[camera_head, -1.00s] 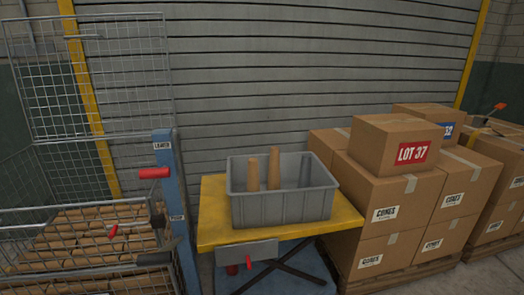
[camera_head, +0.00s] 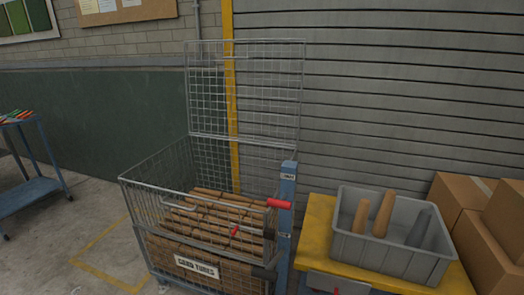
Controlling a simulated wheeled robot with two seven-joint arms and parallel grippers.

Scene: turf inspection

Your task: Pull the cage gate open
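A wire mesh cage (camera_head: 147,196) stands left of centre, holding several brown card tubes (camera_head: 205,212). Its front carries a white sign reading "CARD TUBES" (camera_head: 197,266). A tall mesh panel (camera_head: 245,95) rises upright at the cage's back. A red handle (camera_head: 278,203) sits at the cage's top right corner, beside a blue post (camera_head: 286,215). A smaller red grip (camera_head: 234,231) shows lower on the front. I cannot tell for certain which mesh part is the gate. Neither of my grippers is in view.
A yellow-topped table (camera_head: 318,220) with a grey bin (camera_head: 392,255) stands just right of the post. The bin holds a few tubes. Cardboard boxes (camera_head: 480,250) are at the far right. A blue cart (camera_head: 35,185) stands far left, with clear floor (camera_head: 85,235) between it and the cage.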

